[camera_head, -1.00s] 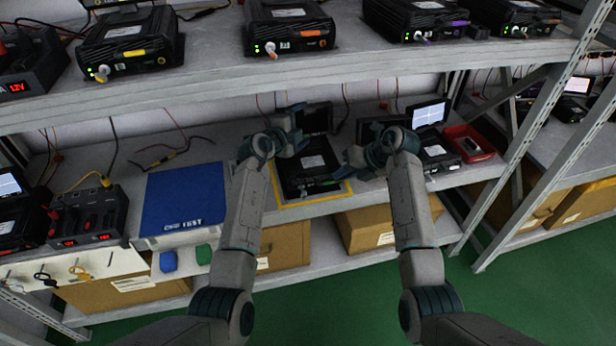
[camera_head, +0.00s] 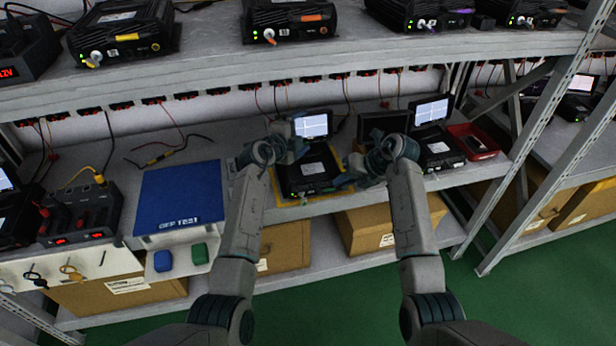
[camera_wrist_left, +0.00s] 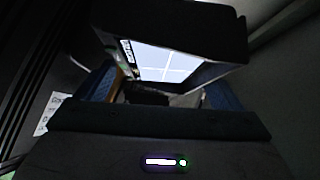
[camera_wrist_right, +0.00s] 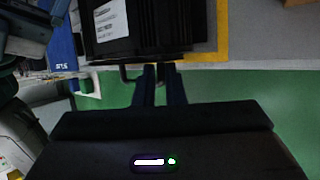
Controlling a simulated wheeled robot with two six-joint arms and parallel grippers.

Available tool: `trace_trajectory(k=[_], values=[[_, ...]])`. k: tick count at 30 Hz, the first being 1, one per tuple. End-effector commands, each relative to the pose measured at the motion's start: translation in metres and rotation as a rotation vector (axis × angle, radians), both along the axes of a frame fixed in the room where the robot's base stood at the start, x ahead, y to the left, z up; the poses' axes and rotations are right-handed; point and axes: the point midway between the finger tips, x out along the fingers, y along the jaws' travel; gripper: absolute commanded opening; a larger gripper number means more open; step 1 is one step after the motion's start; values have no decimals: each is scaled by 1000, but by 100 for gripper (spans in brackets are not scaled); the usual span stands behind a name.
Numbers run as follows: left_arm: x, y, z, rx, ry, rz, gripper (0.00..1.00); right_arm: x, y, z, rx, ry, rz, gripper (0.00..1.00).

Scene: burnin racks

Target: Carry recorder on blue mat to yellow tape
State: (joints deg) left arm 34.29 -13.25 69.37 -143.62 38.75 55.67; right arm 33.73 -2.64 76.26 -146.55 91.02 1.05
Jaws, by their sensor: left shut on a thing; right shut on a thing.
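The recorder (camera_head: 318,168), a black box with a white label and a raised, lit screen (camera_head: 311,125), is within the yellow tape outline (camera_head: 288,201) on the shelf. The blue mat (camera_head: 180,197) lies to its left, with nothing on it. My left gripper (camera_head: 297,146) is at the recorder's left rear by the screen; its fingers stand apart around part of the recorder, and the exact contact is hidden. My right gripper (camera_head: 347,177) is at the recorder's right front; in the right wrist view its fingers (camera_wrist_right: 160,80) are close together on the thin handle.
A second recorder (camera_head: 438,148) with a lit screen and a red bin (camera_head: 472,142) stand to the right. A charger (camera_head: 82,215) is at the left. The upper shelf (camera_head: 330,58) with several recorders overhangs. Cardboard boxes (camera_head: 380,222) sit below.

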Motion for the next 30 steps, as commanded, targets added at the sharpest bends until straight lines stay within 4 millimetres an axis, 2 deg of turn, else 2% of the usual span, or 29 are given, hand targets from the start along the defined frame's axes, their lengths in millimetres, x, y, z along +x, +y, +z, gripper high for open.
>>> trace_trajectory(k=[2, 3, 5, 6, 14, 30], values=[[1, 0, 1, -2, -10, 2, 17, 1, 1, -3, 3, -6, 2, 0], [0, 0, -4, 0, -4, 0, 90, 0, 1, -6, 1, 0, 2, 12], [0, 0, -2, -1, -3, 0, 100, 0, 1, -4, 1, 0, 2, 24], [0, 0, -2, 0, -2, 0, 100, 0, 1, -4, 1, 0, 2, 28], [-7, 5, -2, -1, -2, 1, 100, 0, 1, -3, 2, -2, 2, 32], [-59, 39, 13, 1, -3, 1, 100, 0, 0, -4, 0, 0, 0, 32]])
